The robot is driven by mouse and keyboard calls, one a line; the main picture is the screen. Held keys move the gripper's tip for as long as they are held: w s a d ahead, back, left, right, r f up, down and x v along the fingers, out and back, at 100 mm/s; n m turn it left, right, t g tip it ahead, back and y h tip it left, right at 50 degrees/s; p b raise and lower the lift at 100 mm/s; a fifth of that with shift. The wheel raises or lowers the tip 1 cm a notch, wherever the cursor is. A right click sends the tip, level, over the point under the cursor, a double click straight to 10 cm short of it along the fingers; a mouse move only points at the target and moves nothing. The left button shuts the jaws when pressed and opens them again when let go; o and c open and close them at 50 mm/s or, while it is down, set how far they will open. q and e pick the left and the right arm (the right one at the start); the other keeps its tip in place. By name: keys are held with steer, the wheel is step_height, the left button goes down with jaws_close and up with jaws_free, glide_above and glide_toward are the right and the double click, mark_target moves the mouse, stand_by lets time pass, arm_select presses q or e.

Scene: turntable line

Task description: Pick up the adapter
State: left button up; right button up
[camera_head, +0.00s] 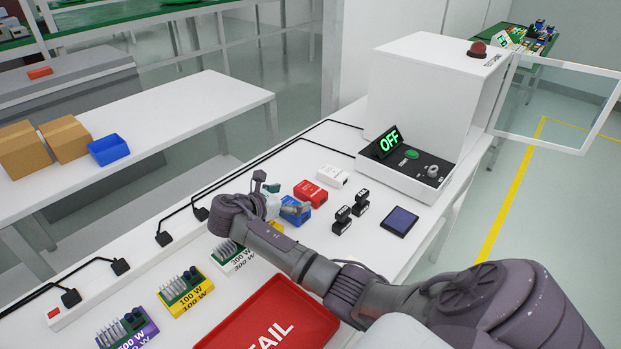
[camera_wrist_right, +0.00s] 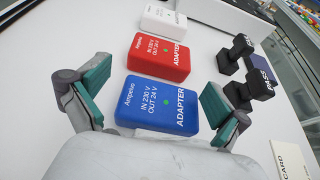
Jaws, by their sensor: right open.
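Three box-shaped adapters lie in a row on the white table. The blue adapter (camera_head: 297,214) is nearest my right gripper (camera_head: 283,200); the red adapter (camera_head: 311,192) and white adapter (camera_head: 332,176) lie beyond it. In the right wrist view, the blue adapter (camera_wrist_right: 158,106) lies ahead of the open, empty right gripper (camera_wrist_right: 156,90), centred between its teal-padded fingers. The red adapter (camera_wrist_right: 160,57) and white adapter (camera_wrist_right: 164,21) show farther up that view. My right gripper partly hides the blue adapter in the head view. My left gripper is not in view.
Two black stamps (camera_head: 343,219) and a dark blue pad (camera_head: 399,220) stand right of the adapters. A white tester (camera_head: 421,105) reading OFF stands behind. A red FAIL tray (camera_head: 300,310) is near the front, with several resistor modules (camera_head: 184,290) to its left.

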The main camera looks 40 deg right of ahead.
mark_target(309, 191)
steer(key=x, duration=0.5)
steer(key=shift+d+r, duration=0.15)
steer(key=shift+d, duration=0.05)
steer(key=c, duration=1)
steer(key=shift+r, duration=0.15)
